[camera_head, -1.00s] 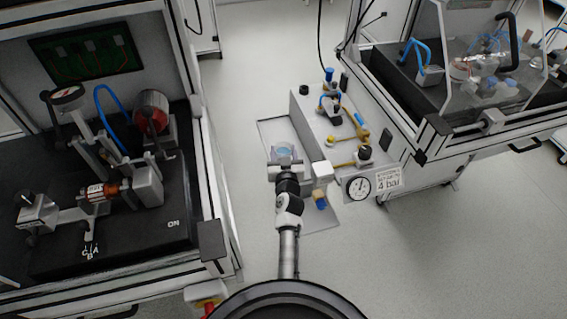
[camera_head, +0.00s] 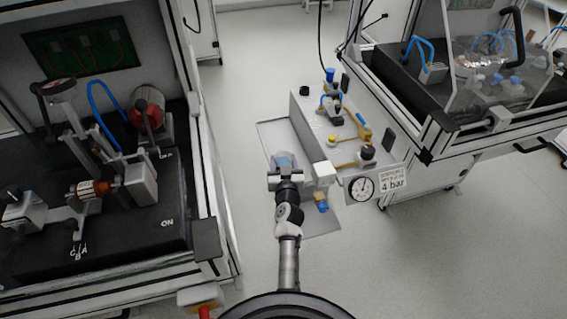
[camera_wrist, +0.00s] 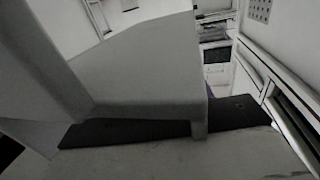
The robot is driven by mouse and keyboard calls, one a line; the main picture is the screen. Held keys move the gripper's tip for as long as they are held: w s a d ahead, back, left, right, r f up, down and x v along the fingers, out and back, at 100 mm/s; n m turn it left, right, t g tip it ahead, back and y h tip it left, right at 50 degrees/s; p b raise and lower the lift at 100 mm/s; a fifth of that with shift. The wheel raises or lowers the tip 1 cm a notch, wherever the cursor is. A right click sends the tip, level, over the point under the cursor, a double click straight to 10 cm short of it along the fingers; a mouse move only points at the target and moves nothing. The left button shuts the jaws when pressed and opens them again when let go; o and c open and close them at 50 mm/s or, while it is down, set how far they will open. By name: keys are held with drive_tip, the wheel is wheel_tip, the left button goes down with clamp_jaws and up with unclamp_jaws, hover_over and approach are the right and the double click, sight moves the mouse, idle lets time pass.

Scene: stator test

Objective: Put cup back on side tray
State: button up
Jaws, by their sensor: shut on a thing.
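My gripper (camera_head: 285,175) is at the end of the outstretched arm in the head view. It is shut on a small bluish, translucent cup (camera_head: 284,160), which shows just beyond the fingers. The cup is over a flat light-grey tray (camera_head: 270,133) beside the white pneumatic unit. I cannot tell whether the cup touches the tray or hangs above it. The wrist view is filled by large grey surfaces close to the lens, and I cannot make out the cup there.
The white pneumatic unit (camera_head: 318,130), with valves on top, stands close to the right of my gripper. A pressure gauge (camera_head: 361,188) is at its near end. A bench with a black fixture plate (camera_head: 120,235) is at left, another at right.

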drive_tip(key=o, duration=1)
drive_tip(key=shift+s+f, duration=0.2)
drive_tip(key=shift+f, duration=0.55)
drive_tip(key=shift+r, duration=0.1)
drive_tip(key=shift+r+p, duration=0.7)
drive_tip(key=shift+p, duration=0.4)
drive_tip(key=shift+s+d+r+b, duration=0.15)
drive_tip(key=shift+s+b, duration=0.3)
drive_tip(key=shift+s, duration=1.5)
drive_tip(key=shift+s+d+r+b, duration=0.1)
drive_tip(key=shift+s+d+b, duration=0.25)
drive_tip(key=shift+s, duration=1.55)
drive_tip(key=shift+s+d+r+b, duration=0.15)
drive_tip(key=shift+s+b, duration=0.35)
drive_tip(key=shift+s, duration=1.45)
